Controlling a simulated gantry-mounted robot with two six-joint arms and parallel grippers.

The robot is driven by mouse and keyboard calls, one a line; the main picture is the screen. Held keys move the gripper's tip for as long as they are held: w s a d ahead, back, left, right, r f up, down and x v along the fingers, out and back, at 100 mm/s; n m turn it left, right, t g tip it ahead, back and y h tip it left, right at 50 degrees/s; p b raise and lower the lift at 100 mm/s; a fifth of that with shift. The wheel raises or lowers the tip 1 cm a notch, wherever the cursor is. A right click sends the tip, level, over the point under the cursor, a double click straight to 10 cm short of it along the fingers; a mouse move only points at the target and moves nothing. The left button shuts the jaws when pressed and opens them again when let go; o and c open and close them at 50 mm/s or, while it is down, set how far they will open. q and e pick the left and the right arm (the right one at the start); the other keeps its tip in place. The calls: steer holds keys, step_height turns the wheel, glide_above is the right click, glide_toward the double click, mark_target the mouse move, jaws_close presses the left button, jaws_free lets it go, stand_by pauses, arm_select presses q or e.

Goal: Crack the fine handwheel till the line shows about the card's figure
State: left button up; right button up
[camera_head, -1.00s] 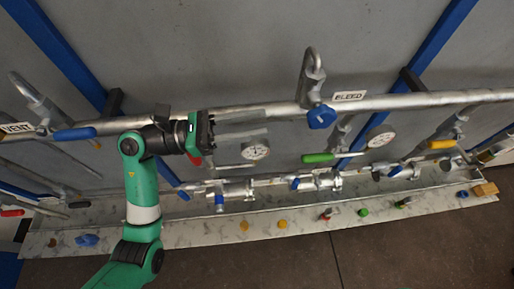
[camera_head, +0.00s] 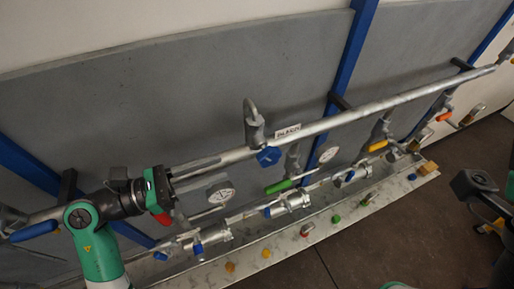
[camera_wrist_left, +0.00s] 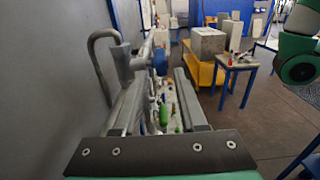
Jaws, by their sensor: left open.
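A blue handwheel (camera_head: 268,157) sits on the silver pipe below a hooked fitting, beside a label that seems to read BLEED (camera_head: 287,131). My left gripper (camera_head: 222,184) is open and empty, to the left of this wheel and apart from it. In the left wrist view the blue wheel (camera_wrist_left: 160,62) shows ahead, between the two spread fingers. One round dial gauge (camera_head: 221,195) is close to the fingers, and another gauge (camera_head: 328,155) is farther right. Their readings are too small to make out. I cannot tell which marking is the card.
A green lever (camera_head: 278,187) and a yellow lever (camera_head: 377,146) sit on the piping to the right. A lower pipe with flanged joints runs above a pale ledge (camera_head: 318,230) with several coloured knobs. A grey wall stands behind the pipes. Dark floor lies in front.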

mark_target(261, 154)
arm_select(q)
steer(key=p+x, duration=0.2)
steer(key=x, duration=0.9)
steer(key=shift+d, duration=0.2)
jaws_close()
